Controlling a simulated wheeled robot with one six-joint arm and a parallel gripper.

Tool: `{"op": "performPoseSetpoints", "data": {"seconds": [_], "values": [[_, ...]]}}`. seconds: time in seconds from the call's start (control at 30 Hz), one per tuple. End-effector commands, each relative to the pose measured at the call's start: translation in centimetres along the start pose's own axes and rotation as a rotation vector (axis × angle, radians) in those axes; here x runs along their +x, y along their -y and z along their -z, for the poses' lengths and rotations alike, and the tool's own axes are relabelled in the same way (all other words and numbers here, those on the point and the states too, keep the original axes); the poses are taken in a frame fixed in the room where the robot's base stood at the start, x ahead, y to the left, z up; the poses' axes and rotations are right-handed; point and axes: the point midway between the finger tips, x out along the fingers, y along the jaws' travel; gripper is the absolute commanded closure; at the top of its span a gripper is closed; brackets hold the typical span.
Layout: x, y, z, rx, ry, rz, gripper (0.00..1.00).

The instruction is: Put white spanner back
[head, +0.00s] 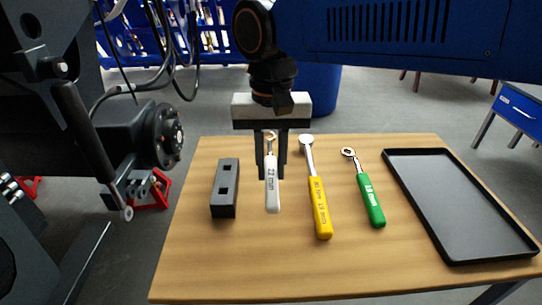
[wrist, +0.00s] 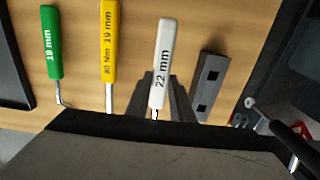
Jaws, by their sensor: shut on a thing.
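The white spanner (head: 272,188), marked 22 mm, is at the middle of the wooden table, its handle toward the front edge. In the wrist view the white spanner (wrist: 164,55) runs up from between the fingers (wrist: 160,105). Its head is mostly hidden there. I cannot tell whether the spanner touches the table.
On the wooden table (head: 260,270), a dark block with square holes (head: 225,190) lies left of the spanner. A yellow tool (head: 319,205) and a green spanner (head: 370,200) lie to the right. An empty black tray (head: 455,205) is at the far right. Dark machinery (head: 135,140) stands at left.

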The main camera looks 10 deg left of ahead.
Motion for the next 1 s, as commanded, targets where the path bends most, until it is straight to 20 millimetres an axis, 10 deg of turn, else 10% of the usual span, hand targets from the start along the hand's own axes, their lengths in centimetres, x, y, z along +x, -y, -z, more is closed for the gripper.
{"op": "performPoseSetpoints", "data": {"seconds": [1.0], "values": [[4.9,0.0,0.0,0.0,-0.001,0.001,1.0]]}}
